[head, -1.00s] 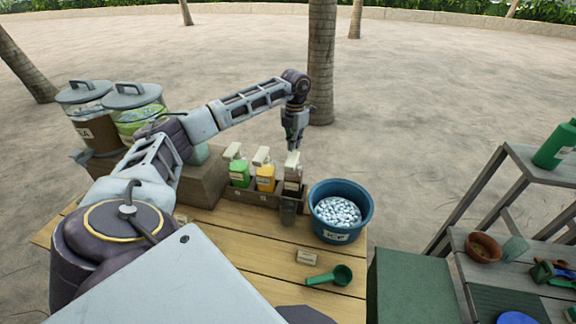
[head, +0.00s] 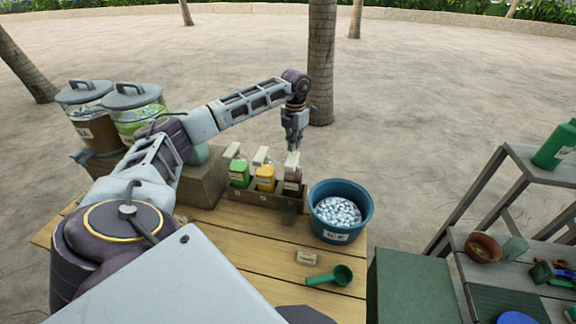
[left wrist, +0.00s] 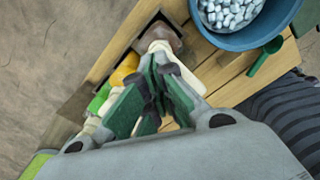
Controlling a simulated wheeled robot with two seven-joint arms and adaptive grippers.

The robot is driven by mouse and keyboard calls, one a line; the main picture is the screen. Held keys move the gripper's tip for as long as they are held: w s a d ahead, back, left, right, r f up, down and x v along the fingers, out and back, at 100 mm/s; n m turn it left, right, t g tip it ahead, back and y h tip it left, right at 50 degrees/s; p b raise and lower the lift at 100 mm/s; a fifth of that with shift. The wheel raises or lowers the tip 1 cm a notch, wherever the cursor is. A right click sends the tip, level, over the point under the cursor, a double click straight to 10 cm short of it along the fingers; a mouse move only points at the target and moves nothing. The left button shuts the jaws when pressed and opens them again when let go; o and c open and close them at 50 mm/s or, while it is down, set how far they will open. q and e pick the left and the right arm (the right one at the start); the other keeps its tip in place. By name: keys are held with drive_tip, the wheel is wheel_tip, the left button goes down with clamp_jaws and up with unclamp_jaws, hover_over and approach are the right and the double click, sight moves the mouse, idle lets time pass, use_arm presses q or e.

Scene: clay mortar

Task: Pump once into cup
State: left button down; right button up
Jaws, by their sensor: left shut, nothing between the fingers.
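Three pump bottles stand in a row in a wooden rack (head: 263,195): a green one (head: 239,178), a yellow one (head: 265,182) and a dark brown one (head: 292,184) at the right. Each has a cream pump head. My left gripper (head: 292,147) points down, shut and empty, right above the brown bottle's pump head (head: 292,161). In the left wrist view the green-padded fingers (left wrist: 155,72) overlap this cream pump head (left wrist: 160,48); I cannot tell whether they touch it. A dark see-through cup (head: 288,214) shows faintly in front of the brown bottle. My right gripper is out of view.
A blue tub of ice (head: 357,228) stands close to the right of the rack. A green scoop (head: 331,276) and a small label block (head: 306,257) lie on the wooden table. Two lidded jars (head: 138,105) stand at the left. A shelf (head: 500,205) stands at the right.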

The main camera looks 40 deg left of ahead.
sight(294, 153)
use_arm(q)
drive_tip(key=shift+f+b, duration=0.9)
drive_tip(key=shift+f, duration=1.15)
drive_tip(key=shift+r, duration=0.25)
drive_tip(key=shift+r+p, duration=1.5)
drive_tip(key=shift+r, duration=0.3)
drive_tip(key=shift+r, duration=0.1)
wheel_tip(294, 153, up, 6)
drive_tip(key=p, duration=0.4)
idle(0.4)
drive_tip(key=shift+s+f, duration=0.1)
drive_tip(key=shift+f, duration=0.1)
idle(0.5)
